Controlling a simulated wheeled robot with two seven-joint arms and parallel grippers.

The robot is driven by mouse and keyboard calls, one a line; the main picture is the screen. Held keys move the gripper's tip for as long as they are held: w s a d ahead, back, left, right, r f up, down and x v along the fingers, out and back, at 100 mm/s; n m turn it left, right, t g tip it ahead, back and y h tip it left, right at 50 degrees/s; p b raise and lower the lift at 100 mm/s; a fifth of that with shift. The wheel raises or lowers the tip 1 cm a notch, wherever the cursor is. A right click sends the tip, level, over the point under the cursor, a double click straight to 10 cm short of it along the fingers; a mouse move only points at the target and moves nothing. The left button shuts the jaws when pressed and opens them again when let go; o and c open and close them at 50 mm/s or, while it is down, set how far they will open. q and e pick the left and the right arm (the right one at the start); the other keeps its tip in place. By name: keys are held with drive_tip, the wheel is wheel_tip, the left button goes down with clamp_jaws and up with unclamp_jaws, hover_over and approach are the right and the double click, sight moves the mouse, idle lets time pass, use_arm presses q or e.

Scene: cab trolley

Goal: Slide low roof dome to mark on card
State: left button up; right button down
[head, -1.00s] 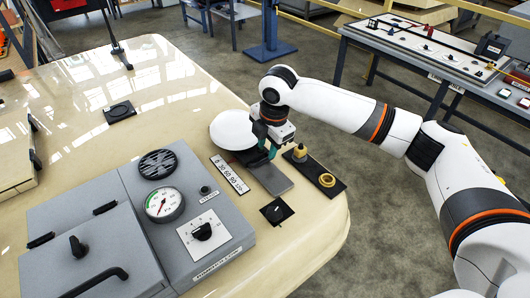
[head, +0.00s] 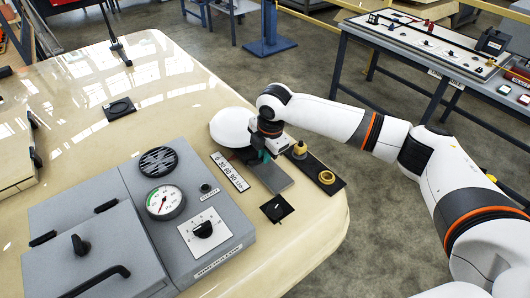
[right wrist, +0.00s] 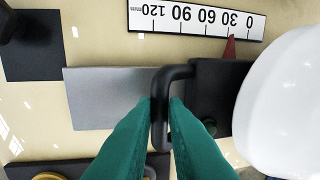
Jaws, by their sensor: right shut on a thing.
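The low roof dome (head: 229,126) is a smooth white cap at the far end of a grey track (head: 272,176). In the right wrist view the dome (right wrist: 290,95) is beside a black slide block (right wrist: 217,95) with a black loop handle (right wrist: 160,100). My right gripper (right wrist: 161,108) has green fingers shut on that handle. The white scale card (right wrist: 197,18) runs beside the track, marked 0 to 120 mm. A red pointer (right wrist: 229,48) by the block points close to the 30. My gripper hides part of the block in the head view. My left gripper is not in view.
A grey panel with a dial gauge (head: 164,202) and knob stands left of the scale card. A black plate (head: 277,208) lies just past the track's near end. A black strip with a yellow ring (head: 326,178) and yellow knob (head: 299,149) lies to the right.

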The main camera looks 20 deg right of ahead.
drive_tip(key=shift+s+d+r+p, duration=0.1)
drive_tip(key=shift+s+d+p, duration=0.05)
drive_tip(key=shift+s+p, duration=0.4)
drive_tip(key=shift+s+d+r+p, duration=0.15)
drive_tip(key=shift+s+p, duration=0.2)
drive_tip(key=shift+p, duration=0.3)
drive_tip(key=shift+s+d+f, duration=0.15)
drive_tip(key=shift+s+d, duration=0.05)
drive_tip(key=shift+s, duration=0.4)
drive_tip(key=shift+w, duration=0.1)
drive_tip(key=c, duration=1.5)
unclamp_jaws()
drive_tip(key=shift+o, duration=0.2)
wheel_tip(320, 180, up, 12)
drive_tip(key=s+b, duration=0.2)
drive_tip(key=shift+d+b, duration=0.3)
drive_tip(key=shift+d, duration=0.1)
drive_tip(key=shift+f, duration=0.25)
